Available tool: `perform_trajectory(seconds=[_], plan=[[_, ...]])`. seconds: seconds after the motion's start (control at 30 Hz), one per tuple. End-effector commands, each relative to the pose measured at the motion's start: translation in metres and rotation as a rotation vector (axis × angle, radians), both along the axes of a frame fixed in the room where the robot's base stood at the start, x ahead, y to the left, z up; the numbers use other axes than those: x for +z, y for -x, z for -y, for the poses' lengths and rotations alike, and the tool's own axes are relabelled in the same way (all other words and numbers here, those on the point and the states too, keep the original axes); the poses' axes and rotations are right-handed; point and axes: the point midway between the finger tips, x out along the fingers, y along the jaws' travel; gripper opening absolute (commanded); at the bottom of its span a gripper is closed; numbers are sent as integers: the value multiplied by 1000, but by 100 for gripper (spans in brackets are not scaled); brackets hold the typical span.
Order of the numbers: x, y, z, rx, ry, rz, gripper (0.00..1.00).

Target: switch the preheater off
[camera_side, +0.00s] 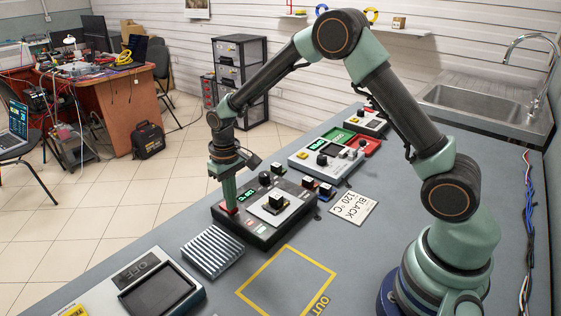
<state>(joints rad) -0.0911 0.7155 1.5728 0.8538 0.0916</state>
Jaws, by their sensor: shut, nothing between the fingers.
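The dark box (273,232), which looks like the preheater, stands near the middle of the bench. It has a lit green display (248,194), a black knob (265,178) and a pale plate (290,213) with a small dark block (276,202) on it. A red switch (229,211) sits at its left corner. My gripper (229,207) is shut and points down at the red switch, with its tips at or just above it. The tips hide part of the switch, and I cannot tell whether they touch it or how it is set.
A ribbed metal block (212,251) lies just in front of the box. A dark-screened tray (157,291) is at lower left. A card reading "BLACK 120 °C" (353,207) lies to the right. A pale device (327,160) stands behind. The yellow OUT outline (262,262) is empty.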

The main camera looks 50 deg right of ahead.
Motion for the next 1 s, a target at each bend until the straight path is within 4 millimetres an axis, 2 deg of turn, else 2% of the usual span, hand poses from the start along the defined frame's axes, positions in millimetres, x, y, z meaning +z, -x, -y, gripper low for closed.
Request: perform_trajectory(seconds=[0.17, 1.0], plan=[[3, 0, 0, 0, 0, 2, 0], [64, -1, 0, 0, 0, 3, 0]])
